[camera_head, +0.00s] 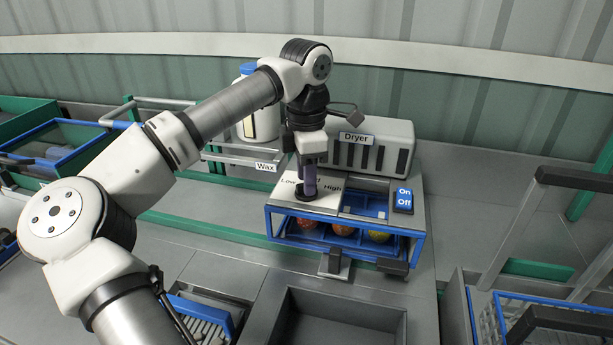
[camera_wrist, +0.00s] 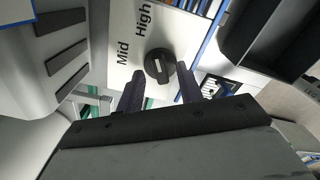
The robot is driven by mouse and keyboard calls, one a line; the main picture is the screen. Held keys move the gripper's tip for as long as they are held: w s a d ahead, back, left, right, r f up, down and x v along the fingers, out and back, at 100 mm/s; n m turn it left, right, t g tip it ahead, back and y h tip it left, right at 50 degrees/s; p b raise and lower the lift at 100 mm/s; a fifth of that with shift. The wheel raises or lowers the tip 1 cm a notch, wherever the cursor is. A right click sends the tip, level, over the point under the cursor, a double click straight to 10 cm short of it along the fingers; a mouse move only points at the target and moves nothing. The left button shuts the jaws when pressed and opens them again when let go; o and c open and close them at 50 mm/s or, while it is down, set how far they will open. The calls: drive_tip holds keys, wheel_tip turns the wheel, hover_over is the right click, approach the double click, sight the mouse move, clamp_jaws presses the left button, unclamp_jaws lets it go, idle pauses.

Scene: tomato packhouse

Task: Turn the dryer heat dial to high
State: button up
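The dryer (camera_head: 372,145) is a light grey machine with a "Dryer" label, standing behind a pale panel marked Low, Mid and High. The heat dial (camera_wrist: 160,67) is a round black knob with a small pale mark, beside the words Mid and High in the wrist view. I cannot tell which setting its mark points to. My gripper (camera_wrist: 160,80) points down over the panel, its two dark fingers apart, one on each side of the dial in the wrist view. Whether the fingers touch the dial is unclear. In the head view my gripper (camera_head: 309,181) largely hides the dial and the Mid label.
A blue On/Off switch (camera_head: 403,200) sits right of the dial. Below the panel, a blue-framed opening (camera_head: 345,237) holds several tomatoes. A wax container (camera_head: 262,122) stands at the left behind a rail. A grey bin (camera_head: 335,318) is in front.

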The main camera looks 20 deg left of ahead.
wheel_tip(320, 180, up, 13)
drive_tip(key=shift+b, duration=0.4)
